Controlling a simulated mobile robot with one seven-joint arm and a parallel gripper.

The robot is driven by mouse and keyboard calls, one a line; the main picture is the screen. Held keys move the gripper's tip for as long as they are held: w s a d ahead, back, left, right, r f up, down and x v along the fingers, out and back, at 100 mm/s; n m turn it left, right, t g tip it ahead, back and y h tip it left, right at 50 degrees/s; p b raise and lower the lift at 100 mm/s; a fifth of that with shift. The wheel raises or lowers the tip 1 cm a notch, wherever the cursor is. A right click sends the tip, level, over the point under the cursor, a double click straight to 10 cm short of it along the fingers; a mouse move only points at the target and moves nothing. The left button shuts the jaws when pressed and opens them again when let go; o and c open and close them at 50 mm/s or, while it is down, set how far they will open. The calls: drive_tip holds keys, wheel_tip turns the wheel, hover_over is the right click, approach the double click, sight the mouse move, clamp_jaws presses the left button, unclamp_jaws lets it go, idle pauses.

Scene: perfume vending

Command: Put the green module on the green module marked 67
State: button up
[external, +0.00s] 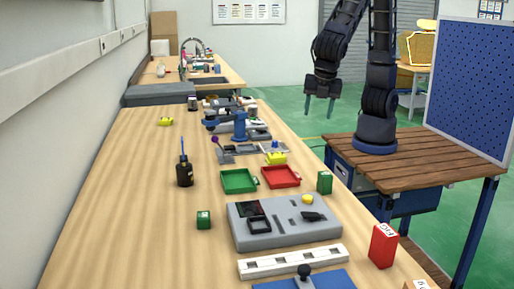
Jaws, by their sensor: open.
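Two green modules stand on the long wooden workbench. A small green module (203,220) with a pale label stands on the left, beside the grey fixture. A taller green module (325,183) with a pale mark on top stands at the right edge, next to the red tray. The markings are too small to read, so I cannot tell which is 67. The modules are apart. My gripper (319,109) is open and empty, fingers pointing down, high above the floor beyond the bench's right edge, far from both modules.
A grey fixture (283,225) lies between the modules. A green tray (238,181) and a red tray (280,177) sit behind it. A red box (383,245) stands at the front right. A black bottle (184,172) stands at left. The bench's left side is mostly clear.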

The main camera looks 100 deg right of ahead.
drive_tip(key=s+d+r+m+t+y, duration=0.1)
drive_tip(key=s+d+r+m, duration=0.2)
drive_tip(key=d, duration=0.5)
drive_tip(key=s+d+r+m+y, duration=0.1)
drive_tip(key=s+d+r+m, duration=0.15)
drive_tip(key=d+r, duration=0.4)
drive_tip(key=s+d+r+m+t+y, duration=0.1)
drive_tip(key=s+d+r+m+t, duration=0.1)
drive_tip(key=s+d+m, duration=0.6)
drive_tip(key=s+d+t, duration=0.1)
drive_tip(key=s+d, duration=0.1)
drive_tip(key=d, duration=0.1)
drive_tip(key=shift+d, duration=0.4)
